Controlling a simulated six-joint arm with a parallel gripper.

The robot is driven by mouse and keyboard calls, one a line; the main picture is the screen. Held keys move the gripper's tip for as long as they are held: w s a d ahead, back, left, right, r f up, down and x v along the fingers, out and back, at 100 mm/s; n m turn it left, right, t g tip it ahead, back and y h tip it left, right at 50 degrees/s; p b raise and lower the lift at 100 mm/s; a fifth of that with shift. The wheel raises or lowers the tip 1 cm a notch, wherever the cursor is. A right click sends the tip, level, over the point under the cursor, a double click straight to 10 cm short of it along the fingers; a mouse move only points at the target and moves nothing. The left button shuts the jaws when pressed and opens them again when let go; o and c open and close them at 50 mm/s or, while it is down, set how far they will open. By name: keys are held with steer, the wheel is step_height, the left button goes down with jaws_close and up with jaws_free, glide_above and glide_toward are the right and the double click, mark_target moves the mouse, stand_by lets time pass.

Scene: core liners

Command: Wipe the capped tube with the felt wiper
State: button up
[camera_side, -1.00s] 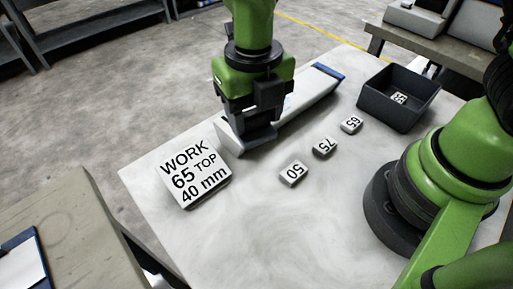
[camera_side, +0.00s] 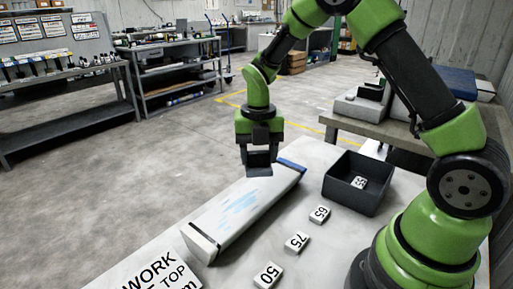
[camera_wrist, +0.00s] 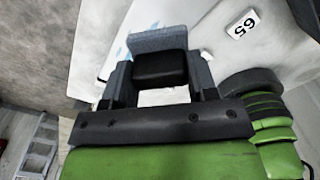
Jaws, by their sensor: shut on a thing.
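The capped tube (camera_side: 222,222) is a long pale trough-like piece lying slantwise on the table, with a blue cap (camera_side: 292,165) at its far end and a dark band at its near end. Pale blue streaks (camera_side: 236,208) mark its upper face. My gripper (camera_side: 259,158) is near the tube's far end, shut on the felt wiper. In the wrist view the wiper shows a black grip (camera_wrist: 160,69) between the fingers and a grey felt pad (camera_wrist: 163,40) beyond it. I cannot tell whether the pad touches the tube.
Number tiles 65 (camera_side: 320,214), 75 (camera_side: 296,242) and 50 (camera_side: 268,275) lie right of the tube. A dark open bin (camera_side: 343,198) holding a tile stands further back. A sign (camera_side: 160,275) reading WORK lies at the near end. Bare table lies between tube and tiles.

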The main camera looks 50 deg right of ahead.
mark_target(252, 169)
steer(key=shift+f, duration=1.95)
steer(key=shift+a+f, duration=0.2)
steer(key=shift+f, duration=0.75)
steer(key=shift+a, duration=0.85)
steer(key=shift+c, duration=0.4)
steer(key=shift+a, duration=6.1)
steer(key=shift+d, duration=6.9)
steer(key=shift+d+r, duration=0.1)
steer(key=shift+d, duration=0.2)
steer(key=shift+a+r, duration=0.1)
steer(key=shift+r, duration=3.9)
steer(key=shift+a, duration=0.1)
